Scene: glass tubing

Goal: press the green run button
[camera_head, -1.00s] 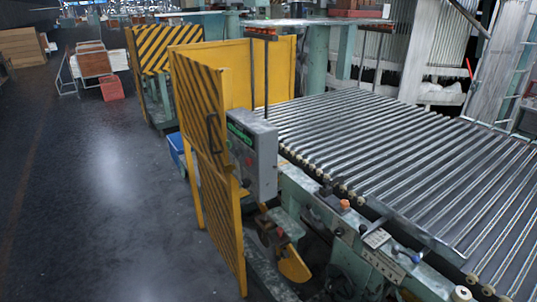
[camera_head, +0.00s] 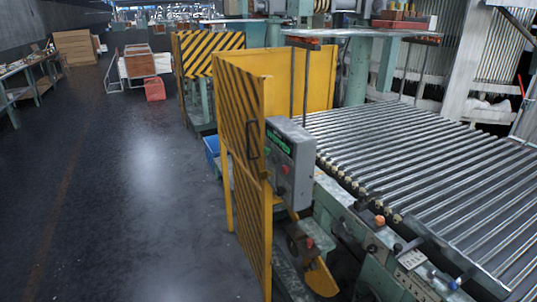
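A grey control box (camera_head: 292,165) is mounted beside the yellow-and-black striped gate panel, at the near left end of the roller conveyor. Neither of my grippers is in view.
The striped yellow gate panel (camera_head: 240,115) with a black handle stands just left of the box. The roller conveyor (camera_head: 430,170) fills the right side. An orange knob (camera_head: 379,220) sits on its front frame. The floor (camera_head: 130,200) at left is open, with a workbench (camera_head: 30,85) beyond.

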